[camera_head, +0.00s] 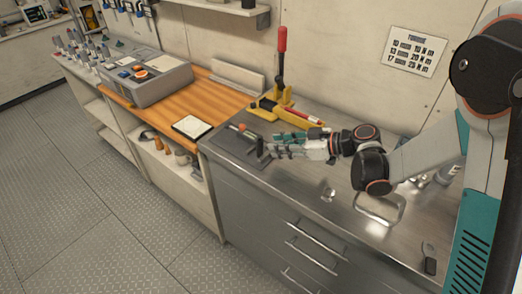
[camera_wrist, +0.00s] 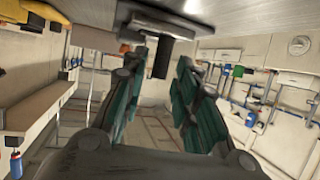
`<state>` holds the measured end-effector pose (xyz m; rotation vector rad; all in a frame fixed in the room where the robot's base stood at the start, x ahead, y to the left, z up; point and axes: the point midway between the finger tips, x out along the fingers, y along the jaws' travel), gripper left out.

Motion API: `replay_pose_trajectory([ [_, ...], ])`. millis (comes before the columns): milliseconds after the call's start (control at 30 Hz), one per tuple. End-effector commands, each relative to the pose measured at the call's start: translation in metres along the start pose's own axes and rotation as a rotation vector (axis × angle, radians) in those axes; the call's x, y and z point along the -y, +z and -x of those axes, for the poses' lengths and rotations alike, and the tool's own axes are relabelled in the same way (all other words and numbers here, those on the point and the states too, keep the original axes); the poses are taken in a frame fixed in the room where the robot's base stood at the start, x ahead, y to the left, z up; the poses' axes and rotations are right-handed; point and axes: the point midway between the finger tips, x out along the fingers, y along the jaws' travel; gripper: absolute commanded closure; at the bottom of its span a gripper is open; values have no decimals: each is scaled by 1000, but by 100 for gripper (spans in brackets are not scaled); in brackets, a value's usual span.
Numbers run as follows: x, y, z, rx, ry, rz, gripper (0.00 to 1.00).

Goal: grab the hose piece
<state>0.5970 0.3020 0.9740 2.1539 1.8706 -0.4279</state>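A short black upright cylinder, which looks like the hose piece (camera_head: 259,147), stands on a dark mat (camera_head: 229,143) at the left end of the steel counter. My gripper (camera_head: 274,148) is just to its right, low over the counter, with its fingers pointing left towards it. In the wrist view, which looks upside down, the hose piece (camera_wrist: 162,58) shows between the two green-padded fingers near their tips. The fingers are spread, with clear gaps on both sides of it. I cannot tell how far in front of the fingertips it is.
A yellow tool with a red lever (camera_head: 281,70) stands behind the gripper against the wall. Small parts, one orange, lie on the mat. A white-topped pad (camera_head: 192,127) and a grey box (camera_head: 145,78) are on the wooden bench to the left. A dark-handled tool (camera_head: 429,258) lies at the front right.

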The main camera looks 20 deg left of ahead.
Motion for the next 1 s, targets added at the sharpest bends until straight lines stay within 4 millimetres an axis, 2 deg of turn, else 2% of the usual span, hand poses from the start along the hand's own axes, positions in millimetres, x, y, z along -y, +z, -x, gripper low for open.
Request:
replay_pose_trajectory([
  [100,0,1,-15,0,-1,0,72],
  [367,1,0,-29,0,-1,-1,72],
  [700,4,-1,-72,0,-1,-1,72],
  [933,3,-3,-73,0,1,-2,72],
  [1000,3,-3,-72,0,1,-2,88],
])
